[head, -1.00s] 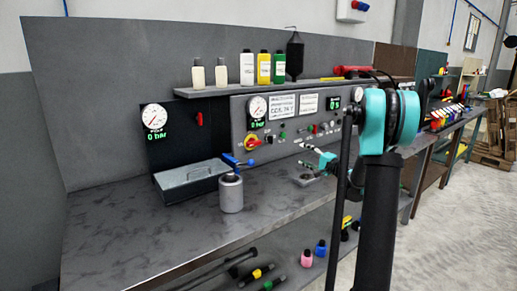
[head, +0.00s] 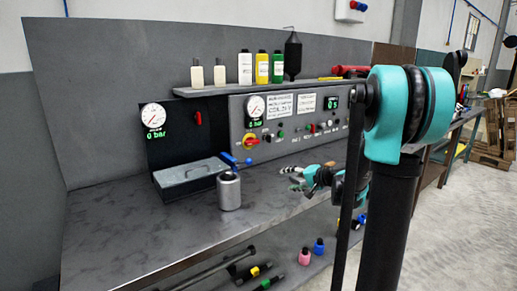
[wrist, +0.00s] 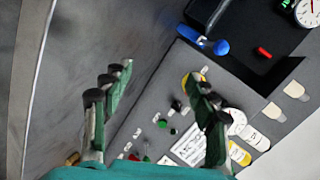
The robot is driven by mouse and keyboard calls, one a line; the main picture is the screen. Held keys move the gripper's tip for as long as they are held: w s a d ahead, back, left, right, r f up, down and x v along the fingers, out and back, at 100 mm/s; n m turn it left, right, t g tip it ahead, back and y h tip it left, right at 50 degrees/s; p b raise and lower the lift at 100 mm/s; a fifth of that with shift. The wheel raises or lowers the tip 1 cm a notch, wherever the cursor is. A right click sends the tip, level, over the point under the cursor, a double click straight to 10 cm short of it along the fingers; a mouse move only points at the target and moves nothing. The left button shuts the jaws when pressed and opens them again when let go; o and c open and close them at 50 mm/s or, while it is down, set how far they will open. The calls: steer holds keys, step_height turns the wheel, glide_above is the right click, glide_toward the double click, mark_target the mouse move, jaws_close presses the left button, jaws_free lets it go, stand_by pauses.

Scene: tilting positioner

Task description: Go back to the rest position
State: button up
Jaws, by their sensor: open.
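My gripper (head: 292,178) is above the bench at the middle of the head view, left of my teal and black arm joints. Its fingers are spread and nothing shows between them. In the wrist view the two green and black fingers (wrist: 158,74) stand well apart, with the control panel (wrist: 150,125) behind them. The arm is bent, and its upper links block the right part of the head view. A grey metal cylinder (head: 229,192) stands upright on the bench (head: 130,225), left of the gripper and apart from it.
A grey lidded box (head: 190,178) sits at the back left, near a blue-handled part (head: 232,161). Bottles (head: 262,68) line the shelf above the panel. Coloured parts (head: 305,256) lie on the lower shelf. The bench's front left is clear.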

steer(key=s+f+n+g+h, duration=0.2)
steer(key=s+f, duration=0.2)
steer(key=s, duration=0.5)
steer(key=s+f+n+g+h, duration=0.15)
steer(key=s+f, duration=0.25)
steer(key=s, duration=0.4)
steer(key=s+d+f+n+g+h, duration=0.1)
steer(key=s+d+f+h, duration=0.1)
steer(key=s, duration=0.6)
steer(key=s+d+f+n+g+h, duration=0.1)
steer(key=s+d+f+h, duration=0.2)
steer(key=s, duration=0.5)
steer(key=shift+d+f, duration=0.6)
steer(key=shift+f, duration=0.3)
steer(key=shift+o, duration=0.4)
steer(key=shift+n+h, duration=0.25)
